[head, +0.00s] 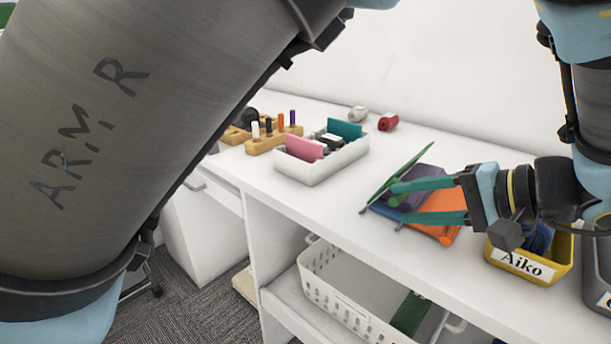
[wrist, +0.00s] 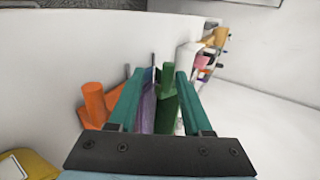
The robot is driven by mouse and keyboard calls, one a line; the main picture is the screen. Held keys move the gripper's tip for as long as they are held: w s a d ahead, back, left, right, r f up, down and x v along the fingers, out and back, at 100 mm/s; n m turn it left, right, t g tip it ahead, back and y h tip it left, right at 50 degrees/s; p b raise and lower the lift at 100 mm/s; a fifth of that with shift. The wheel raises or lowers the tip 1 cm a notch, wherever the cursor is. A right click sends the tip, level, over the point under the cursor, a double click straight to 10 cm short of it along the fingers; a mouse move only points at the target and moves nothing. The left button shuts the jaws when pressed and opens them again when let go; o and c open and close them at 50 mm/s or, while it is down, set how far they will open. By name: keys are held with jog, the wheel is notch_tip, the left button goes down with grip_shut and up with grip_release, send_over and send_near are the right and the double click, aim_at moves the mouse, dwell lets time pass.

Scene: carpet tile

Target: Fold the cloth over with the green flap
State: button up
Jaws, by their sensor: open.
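In the wrist view a green part (wrist: 166,112) and a purple part (wrist: 147,112) show between the fingers, the green nearer the right finger. The orange part (wrist: 94,106) is outside the left finger. My fingers hide some of the cloth; contact cannot be told.
A white tray (head: 309,173) with cards and a wooden peg block (head: 267,142) stand left of the cloth. A red item (head: 388,122) lies behind. A white basket (head: 347,292) sits on the shelf below.

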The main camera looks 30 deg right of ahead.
jog(key=b+v, duration=0.1)
jog(key=v, duration=0.9)
jog(key=shift+s, duration=0.1)
